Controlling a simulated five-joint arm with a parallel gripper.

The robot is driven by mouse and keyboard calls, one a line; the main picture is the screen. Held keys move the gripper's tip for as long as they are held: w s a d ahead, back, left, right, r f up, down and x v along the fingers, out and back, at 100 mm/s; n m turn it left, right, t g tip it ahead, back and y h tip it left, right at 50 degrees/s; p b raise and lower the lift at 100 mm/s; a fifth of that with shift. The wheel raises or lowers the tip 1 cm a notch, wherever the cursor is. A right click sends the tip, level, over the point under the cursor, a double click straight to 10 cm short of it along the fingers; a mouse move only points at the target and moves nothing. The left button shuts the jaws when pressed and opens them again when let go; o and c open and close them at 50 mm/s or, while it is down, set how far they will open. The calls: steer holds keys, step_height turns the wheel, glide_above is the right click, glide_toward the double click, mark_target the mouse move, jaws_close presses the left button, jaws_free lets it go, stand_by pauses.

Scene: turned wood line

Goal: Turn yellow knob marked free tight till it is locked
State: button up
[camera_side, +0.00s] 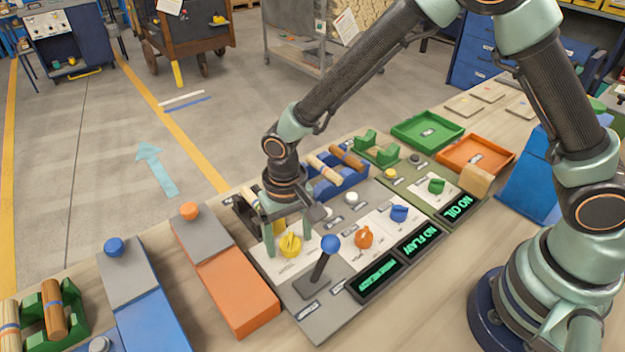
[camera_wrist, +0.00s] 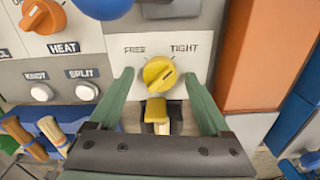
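The yellow knob (camera_wrist: 159,73) sits on a pale panel below the words FREE and TIGHT in the wrist view. Its raised ridge slants up to the right, toward the TIGHT side; the exact setting is hard to read. The knob also shows in the side view (camera_side: 290,245). My gripper (camera_wrist: 160,76) is open, with one green finger on each side of the knob and a visible gap to it. In the side view my gripper (camera_side: 289,241) hangs low over the panel, around the knob.
A yellow-topped part (camera_wrist: 156,112) stands just below the knob, between my fingers. A blue-ball lever (camera_side: 330,243) stands close by. An orange knob (camera_side: 364,237) and a blue knob (camera_side: 399,213) lie farther right. An orange block (camera_side: 237,290) lies to the left.

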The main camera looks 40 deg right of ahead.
mark_target(289, 238)
step_height(289, 238, up, 12)
stand_by(0.6)
steer(key=s+d+r+t, duration=0.2)
steer(key=d+r, duration=0.1)
steer(key=d, duration=0.4)
steer(key=s+d+r+n+t, duration=0.1)
steer(key=s+d+r, duration=0.2)
steer(key=d, duration=0.4)
steer(key=s+d+r+t, duration=0.2)
steer(key=d+r, duration=0.3)
steer(key=d, duration=0.2)
steer(key=shift+s+t, duration=0.3)
steer(key=shift+s, duration=0.1)
